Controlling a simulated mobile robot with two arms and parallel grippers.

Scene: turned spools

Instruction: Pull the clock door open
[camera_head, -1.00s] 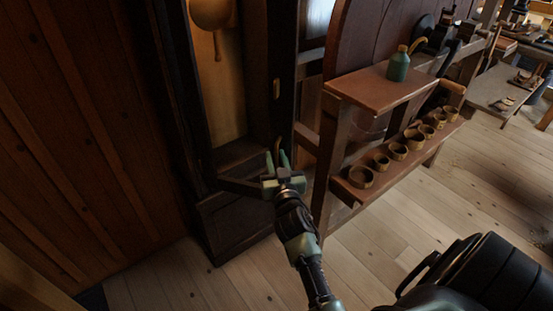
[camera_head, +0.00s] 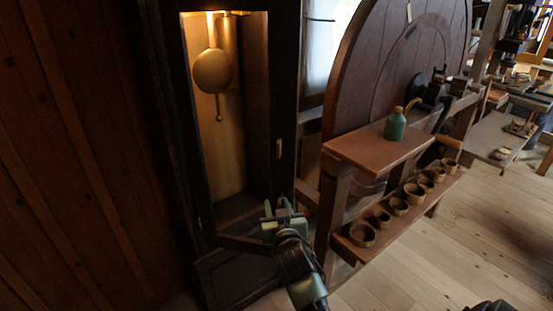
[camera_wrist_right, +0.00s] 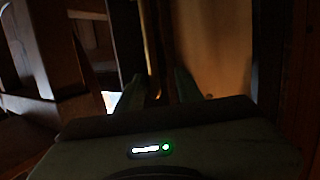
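The tall dark clock case (camera_head: 177,130) stands left of centre in the head view, its lit inside and round brass pendulum (camera_head: 213,70) showing. Its framed door seems to stand ajar, the lower rail (camera_head: 245,244) angled out from the case. A small brass handle (camera_head: 278,148) is on the dark right upright. My right gripper (camera_head: 277,206) is below the handle, near the foot of that upright. In the right wrist view its green fingers (camera_wrist_right: 158,88) are apart, with a narrow upright strip (camera_wrist_right: 153,45) beyond the gap. I cannot tell whether they touch it.
Close on the right is a brown bench (camera_head: 375,148) with a green oil can (camera_head: 395,125) and a lower shelf of several wooden cups (camera_head: 398,207). A large round wooden wheel (camera_head: 385,60) stands behind. A plank wall (camera_head: 70,150) is on the left. Open floor (camera_head: 490,240) lies right.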

